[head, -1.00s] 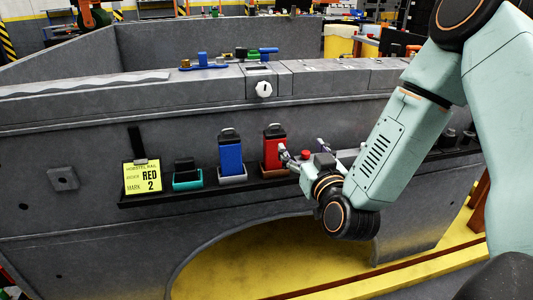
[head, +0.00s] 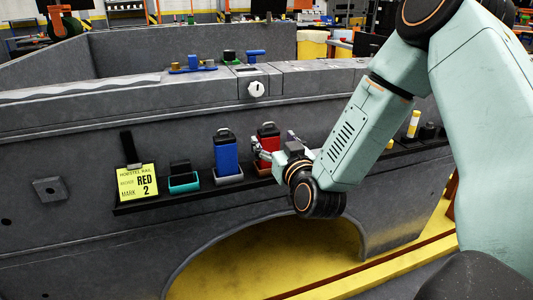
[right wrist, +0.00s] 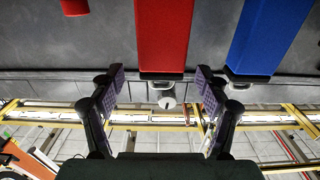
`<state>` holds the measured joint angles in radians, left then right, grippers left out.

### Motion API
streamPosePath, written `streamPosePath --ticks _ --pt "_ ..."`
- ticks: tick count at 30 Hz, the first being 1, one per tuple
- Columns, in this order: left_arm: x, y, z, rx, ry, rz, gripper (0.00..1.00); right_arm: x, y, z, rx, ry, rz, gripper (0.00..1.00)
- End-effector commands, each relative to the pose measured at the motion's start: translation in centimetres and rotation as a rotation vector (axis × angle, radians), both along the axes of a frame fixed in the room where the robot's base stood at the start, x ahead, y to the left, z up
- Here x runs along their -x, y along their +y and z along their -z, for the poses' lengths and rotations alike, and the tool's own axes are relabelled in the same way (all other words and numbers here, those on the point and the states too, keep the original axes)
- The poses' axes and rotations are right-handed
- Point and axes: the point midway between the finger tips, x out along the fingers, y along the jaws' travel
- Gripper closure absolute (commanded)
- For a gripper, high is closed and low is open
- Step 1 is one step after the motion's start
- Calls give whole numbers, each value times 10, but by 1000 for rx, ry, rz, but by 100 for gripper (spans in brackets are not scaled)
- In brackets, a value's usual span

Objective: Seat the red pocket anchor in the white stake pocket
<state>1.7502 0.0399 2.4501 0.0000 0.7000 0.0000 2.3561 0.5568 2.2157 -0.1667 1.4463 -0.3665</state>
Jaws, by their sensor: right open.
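The red pocket anchor (head: 268,133) stands upright in a holder on the dark shelf along the grey side wall. It also shows in the right wrist view (right wrist: 165,38). My right gripper (head: 276,146) is open at the anchor, with a finger toward either side of it. In the right wrist view the open fingers (right wrist: 158,82) are apart, with the anchor's end centred between them; contact is not visible. My left gripper is out of view.
A blue anchor (head: 226,150) stands close left of the red one. A teal holder (head: 184,182) and a yellow card reading RED, MARK 2 (head: 138,182) are farther left. Blue fittings (head: 193,66) lie on the top rail. A yellow-topped cylinder (head: 413,123) stands right.

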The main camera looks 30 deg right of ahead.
Motion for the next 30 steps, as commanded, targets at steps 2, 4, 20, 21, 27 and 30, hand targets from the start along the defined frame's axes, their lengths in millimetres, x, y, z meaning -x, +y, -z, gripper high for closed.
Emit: streamPosePath --ticks 2,4,20,21,27,30 --pt "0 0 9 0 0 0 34 -13 0 0 5 -4 -2 25" --pt "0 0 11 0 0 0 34 -23 -2 0 4 -2 -1 25" --pt "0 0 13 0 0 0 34 -36 -2 -1 1 0 0 36" --pt "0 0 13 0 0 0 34 -36 -2 -1 1 0 0 39" --pt "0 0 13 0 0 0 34 -36 -2 -1 1 0 -1 56" --pt "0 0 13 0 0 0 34 -36 -2 -1 1 0 0 64"
